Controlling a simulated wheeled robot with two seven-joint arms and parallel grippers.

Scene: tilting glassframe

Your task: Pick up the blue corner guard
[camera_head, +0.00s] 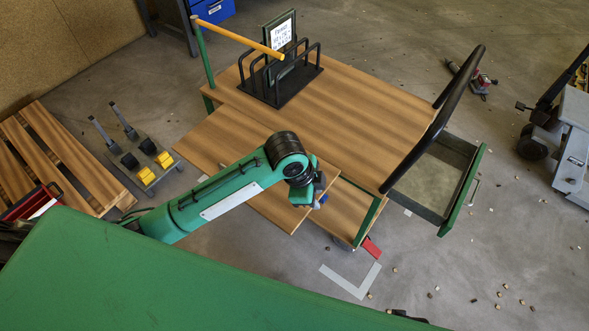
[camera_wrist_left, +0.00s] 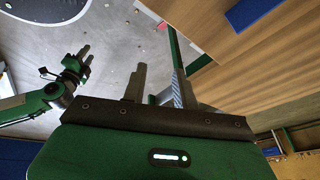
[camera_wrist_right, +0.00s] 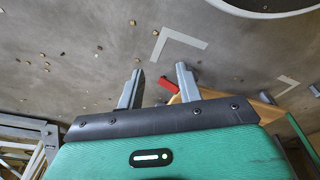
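A small blue piece (camera_head: 323,199), likely the corner guard, shows right beside my left gripper (camera_head: 310,198) in the head view, partly hidden by it. A flat dark blue patch (camera_wrist_left: 252,12) lies against wood at the top right of the left wrist view; I cannot tell whether it is the same thing. My left gripper is over the front of the wooden cart; in the left wrist view its fingers (camera_wrist_left: 158,76) are apart, with no blue piece between them. My right gripper (camera_wrist_right: 159,70) is open and empty over the floor side, near a red piece (camera_wrist_right: 168,84).
The wooden cart (camera_head: 385,105) carries a black rack (camera_head: 290,85) with a sign. A black curved handle (camera_head: 435,120) and an open grey drawer (camera_head: 435,180) stand at its right. Pallets (camera_head: 50,155) lie left. A green surface (camera_head: 190,285) fills the front left. Small bits litter the floor.

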